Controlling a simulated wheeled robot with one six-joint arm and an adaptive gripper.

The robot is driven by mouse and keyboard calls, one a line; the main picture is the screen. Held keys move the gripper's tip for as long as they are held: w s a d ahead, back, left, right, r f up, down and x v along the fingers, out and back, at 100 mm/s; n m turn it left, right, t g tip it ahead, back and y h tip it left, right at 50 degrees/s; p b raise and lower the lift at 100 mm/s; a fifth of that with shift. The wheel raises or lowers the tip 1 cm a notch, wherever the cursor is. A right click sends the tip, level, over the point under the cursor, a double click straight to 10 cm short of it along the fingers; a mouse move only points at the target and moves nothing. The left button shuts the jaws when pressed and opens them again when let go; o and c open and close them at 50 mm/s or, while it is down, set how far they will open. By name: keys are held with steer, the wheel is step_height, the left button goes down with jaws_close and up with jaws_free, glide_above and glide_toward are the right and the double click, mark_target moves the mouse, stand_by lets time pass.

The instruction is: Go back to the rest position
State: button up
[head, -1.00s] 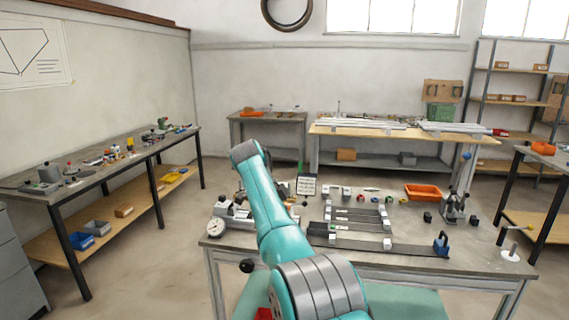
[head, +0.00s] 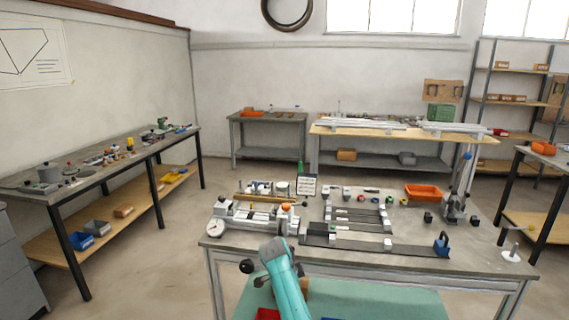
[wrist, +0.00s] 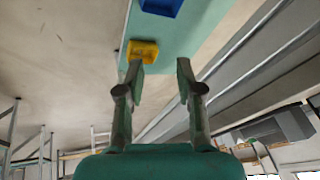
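My gripper (wrist: 158,75) shows in the wrist view with its two fingers apart and nothing between them. A yellow bin (wrist: 143,51) appears beyond the fingertips, clear of them as far as I can tell. In the head view my teal arm is low at the bottom centre, in front of the workbench (head: 480,262).
The bench holds a dial gauge (head: 216,228), an orange tray (head: 423,191) and a blue-handled clamp (head: 441,244). A green lower shelf (head: 385,304) runs under it. A blue bin (wrist: 160,6) shows in the wrist view. Open floor lies left of the bench.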

steer(key=s+d+f+n+t+y, duration=0.1)
steer(key=s+d+f+n, duration=0.15)
steer(key=s+f, duration=0.55)
steer(key=s+d+f+n+t+y, duration=0.1)
steer(key=s+d+f+n, duration=0.2)
steer(key=f, duration=0.9)
steer(key=s+d+f+n+t+y, duration=0.1)
steer(key=s+d+f+n+t, duration=0.2)
steer(key=s, duration=0.8)
steer(key=s+d+f, duration=0.2)
steer(key=s+f, duration=0.2)
steer(key=s, duration=0.7)
steer(key=s+d+r+n+t, duration=0.15)
steer(key=s+r, duration=0.35)
steer(key=s, duration=0.6)
steer(key=s+d+r+n+t, duration=0.15)
steer(key=s+r, duration=0.25)
steer(key=s, duration=0.6)
steer(key=s+r+n+t, duration=0.1)
steer(key=s+r, duration=0.4)
steer(key=r, duration=0.2)
steer(key=s+r+n+t, duration=0.1)
steer(key=s+r, duration=0.3)
steer(key=r, duration=0.4)
steer(key=s+d+r+n+t, duration=0.1)
steer(key=s+r+n, duration=0.1)
steer(key=s+r, duration=0.3)
step_height(320, 180, up, 4)
steer(key=shift+s+f, duration=0.25)
steer(key=shift+s, duration=0.1)
